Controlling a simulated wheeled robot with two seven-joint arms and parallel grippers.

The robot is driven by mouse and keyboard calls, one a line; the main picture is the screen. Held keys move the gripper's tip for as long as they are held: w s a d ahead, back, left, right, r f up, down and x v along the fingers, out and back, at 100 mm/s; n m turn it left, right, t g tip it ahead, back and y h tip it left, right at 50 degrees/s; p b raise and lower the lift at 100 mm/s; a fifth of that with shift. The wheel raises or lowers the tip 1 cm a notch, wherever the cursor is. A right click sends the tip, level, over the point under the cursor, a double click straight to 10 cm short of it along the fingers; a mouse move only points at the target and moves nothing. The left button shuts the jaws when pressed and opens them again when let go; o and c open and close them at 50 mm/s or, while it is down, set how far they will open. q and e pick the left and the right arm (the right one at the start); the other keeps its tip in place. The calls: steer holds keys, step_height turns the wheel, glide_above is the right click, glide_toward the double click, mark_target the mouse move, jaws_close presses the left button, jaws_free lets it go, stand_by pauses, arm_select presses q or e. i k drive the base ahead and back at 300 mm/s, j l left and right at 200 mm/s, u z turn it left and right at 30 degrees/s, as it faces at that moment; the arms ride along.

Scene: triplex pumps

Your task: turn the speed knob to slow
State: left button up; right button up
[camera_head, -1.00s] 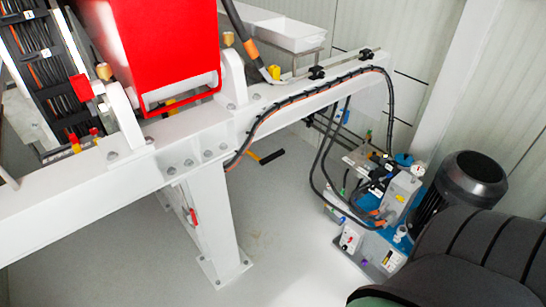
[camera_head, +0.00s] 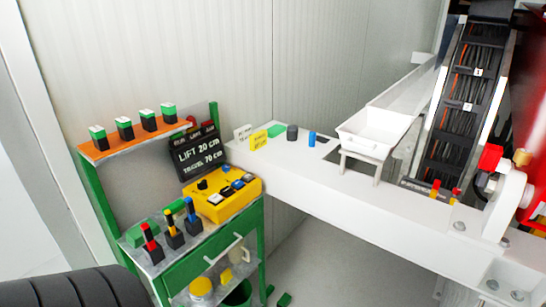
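A yellow control box (camera_head: 238,202) sits on the green bench at the left of the head view. Its top carries a black knob (camera_head: 202,184) and several small black, white and blue controls. They are too small for me to read their labels, so I cannot tell which is the speed knob or where it points. A black sign (camera_head: 197,153) reading "LIFT 20 cm" and "TRAVEL 70 cm" stands behind the box. Neither of my grippers is in view.
The green bench (camera_head: 205,247) has a drawer and an orange upper shelf (camera_head: 137,140) with several green-topped blocks. Coloured-handled levers (camera_head: 172,233) stand left of the box. A white beam (camera_head: 330,190) with a white tray (camera_head: 372,130) extends right. A wall closes the back.

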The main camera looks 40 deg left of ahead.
mark_target(225, 168)
steer(key=u, duration=1.7)
steer(key=j+z, duration=0.15)
